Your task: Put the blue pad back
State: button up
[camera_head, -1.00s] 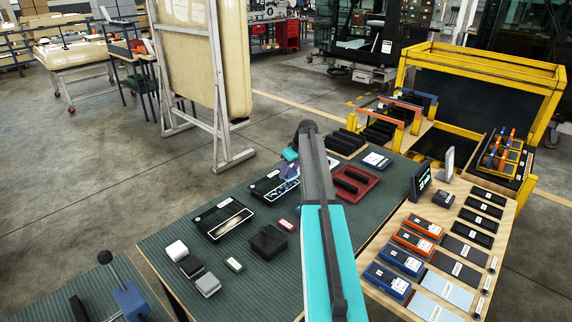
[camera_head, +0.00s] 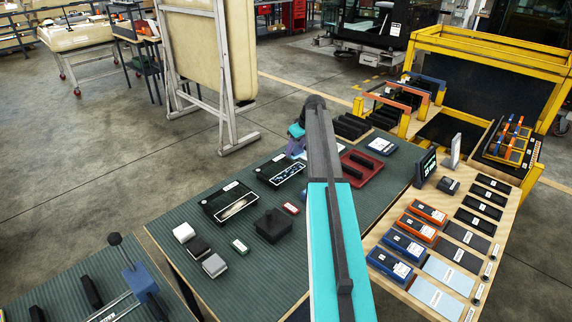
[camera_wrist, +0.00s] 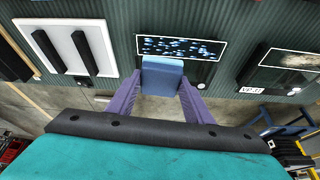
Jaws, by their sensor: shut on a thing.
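My gripper (camera_wrist: 160,97) has purple fingers shut on a blue pad (camera_wrist: 162,76), one finger on each side. In the wrist view the pad overlaps the near edge of a black tray with blue specks (camera_wrist: 203,45); I cannot tell whether they touch. That tray (camera_head: 268,178) lies on the green ribbed table, close to my gripper (camera_head: 296,146) in the head view. My arm hides much of the gripper there, and I cannot make out the pad. A second black tray with a pale streak (camera_head: 212,212) lies to the left.
A wooden board (camera_head: 385,283) on the right bears orange and blue blocks.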

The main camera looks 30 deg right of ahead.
jog(key=shift+a, duration=0.1)
jog(key=s+a+r+b, duration=0.1)
jog(key=s+a+r, duration=0.2)
jog(key=a, duration=1.2)
jog(key=s+a+r+m+b, duration=0.1)
jog(key=s+a+r, duration=0.3)
jog(key=a, duration=1.1)
jog(key=s+a+r+b, duration=0.2)
jog(key=s+a+r, duration=0.1)
jog(key=a, duration=1.3)
jog(key=shift+s+r+h, duration=0.15)
jog(key=shift+s+h, duration=0.15)
jog(key=shift+s, duration=0.15)
jog(key=shift+a, duration=0.25)
